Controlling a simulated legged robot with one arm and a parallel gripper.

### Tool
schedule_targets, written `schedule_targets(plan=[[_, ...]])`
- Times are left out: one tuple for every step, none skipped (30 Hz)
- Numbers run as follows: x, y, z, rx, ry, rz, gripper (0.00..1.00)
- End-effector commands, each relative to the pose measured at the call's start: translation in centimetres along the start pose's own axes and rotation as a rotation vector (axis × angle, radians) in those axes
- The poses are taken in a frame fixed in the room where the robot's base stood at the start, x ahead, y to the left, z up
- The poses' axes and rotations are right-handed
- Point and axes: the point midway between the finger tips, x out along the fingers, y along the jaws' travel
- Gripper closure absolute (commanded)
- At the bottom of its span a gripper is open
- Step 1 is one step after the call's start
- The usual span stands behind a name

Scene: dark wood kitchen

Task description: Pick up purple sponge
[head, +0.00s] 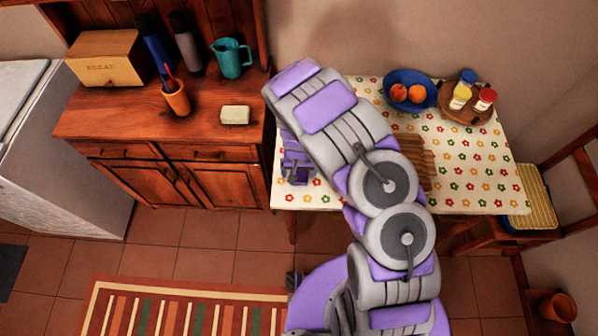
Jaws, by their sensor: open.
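I cannot make out a purple sponge; the purple surfaces I see match the colour of my own arm. My gripper (298,172) hangs over the left end of the flowered table, partly hidden by my arm. It is open, and I see nothing held in it. A pale cream block (235,115), a sponge or soap by its shape, lies on the wooden cabinet top to the left of my gripper. My arm hides the middle of the table.
The flowered table (478,180) bears a blue bowl (425,81) of oranges, a round wooden tray (478,116) with jars, and a slatted wooden board (426,165). The cabinet (120,126) bears a bread box (105,58), an orange cup (177,98), bottles and a teal jug (230,57).

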Motion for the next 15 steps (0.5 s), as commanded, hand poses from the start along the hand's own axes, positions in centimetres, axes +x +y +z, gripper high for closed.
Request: schedule_targets(plan=[[-0.04, 0.00, 0.01, 0.000, 0.000, 0.000, 0.06], [-0.04, 0.00, 0.00, 0.000, 0.000, 0.000, 0.08], [-0.04, 0.01, 0.00, 0.000, 0.000, 0.000, 0.12], [-0.04, 0.01, 0.00, 0.000, 0.000, 0.000, 0.15], [-0.04, 0.01, -0.01, 0.000, 0.000, 0.000, 0.18], [-0.04, 0.01, -0.01, 0.000, -0.001, 0.000, 0.22], [-0.04, 0.02, 0.00, 0.000, -0.001, 0.000, 0.25], [-0.05, 0.01, -0.01, 0.000, -0.001, 0.000, 0.27], [-0.05, 0.02, 0.00, 0.000, -0.001, 0.000, 0.31], [-0.05, 0.02, -0.01, 0.000, 0.000, 0.000, 0.34], [-0.05, 0.02, 0.00, 0.000, -0.001, 0.000, 0.37], [-0.05, 0.02, 0.00, 0.000, -0.001, 0.000, 0.41], [-0.05, 0.02, 0.00, 0.000, -0.001, 0.000, 0.44], [-0.05, 0.02, 0.00, 0.000, -0.001, 0.000, 0.47], [-0.05, 0.02, -0.01, 0.000, -0.001, 0.000, 0.50]])
